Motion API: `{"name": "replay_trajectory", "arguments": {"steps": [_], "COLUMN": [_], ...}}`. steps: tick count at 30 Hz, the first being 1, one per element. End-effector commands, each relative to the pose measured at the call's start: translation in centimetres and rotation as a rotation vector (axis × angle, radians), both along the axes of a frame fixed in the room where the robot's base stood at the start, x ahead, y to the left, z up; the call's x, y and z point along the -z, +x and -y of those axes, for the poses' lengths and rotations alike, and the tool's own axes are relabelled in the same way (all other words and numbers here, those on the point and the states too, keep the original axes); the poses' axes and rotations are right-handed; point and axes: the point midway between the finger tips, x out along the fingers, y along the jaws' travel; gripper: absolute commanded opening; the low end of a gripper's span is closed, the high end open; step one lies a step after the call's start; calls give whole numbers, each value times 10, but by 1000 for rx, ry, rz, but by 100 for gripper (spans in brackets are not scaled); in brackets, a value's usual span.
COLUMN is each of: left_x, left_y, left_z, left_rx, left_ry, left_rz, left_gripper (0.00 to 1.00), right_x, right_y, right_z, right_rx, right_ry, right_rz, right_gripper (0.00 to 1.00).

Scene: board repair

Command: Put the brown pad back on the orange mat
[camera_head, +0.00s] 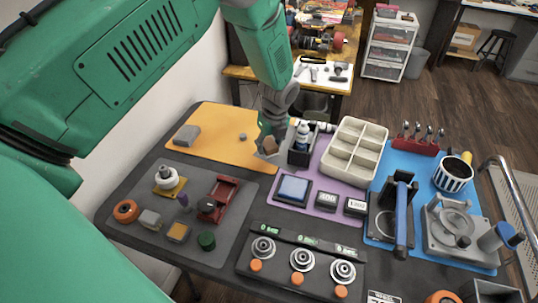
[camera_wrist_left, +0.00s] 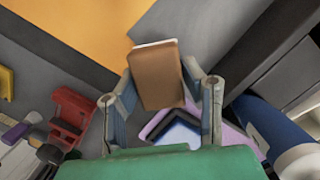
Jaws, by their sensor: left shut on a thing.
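The brown pad (camera_wrist_left: 157,76) is a small brown block with a pale edge. In the left wrist view my left gripper (camera_wrist_left: 160,82) is shut on it, one finger at each side. In the head view the pad (camera_head: 270,146) shows small and partly hidden by my left gripper (camera_head: 268,150). It is at the right end of the orange mat (camera_head: 215,142), near the mat's edge; I cannot tell whether it touches anything beneath. The orange mat also shows in the left wrist view (camera_wrist_left: 85,32). My right gripper is not in view.
A grey block (camera_head: 186,135) and a small grey piece lie on the orange mat. A dark holder with a bottle (camera_head: 302,138) stands close right of my gripper. A grey mat (camera_head: 240,195) with several parts lies in front. The mat's middle is mostly clear.

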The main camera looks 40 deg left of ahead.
Motion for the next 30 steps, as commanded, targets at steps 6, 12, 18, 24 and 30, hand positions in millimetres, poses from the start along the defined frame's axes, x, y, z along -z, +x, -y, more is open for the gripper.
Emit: {"name": "replay_trajectory", "arguments": {"steps": [6,12,18,24,30], "left_x": [32,37,36,36,19], "left_y": [-1,0,0,-1,0], "left_z": [-4,-3,-1,-1,0], "left_rx": [-2,-2,-2,-1,-1], "left_ry": [-2,-2,0,0,-3], "left_rz": [-4,0,-1,-1,1], "left_gripper": [9,9,57,57,57], "right_x": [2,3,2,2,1], "right_y": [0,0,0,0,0], "right_z": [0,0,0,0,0], "right_rx": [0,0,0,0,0], "right_ry": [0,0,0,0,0], "right_rz": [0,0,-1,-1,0], "right_gripper": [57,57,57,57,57]}}
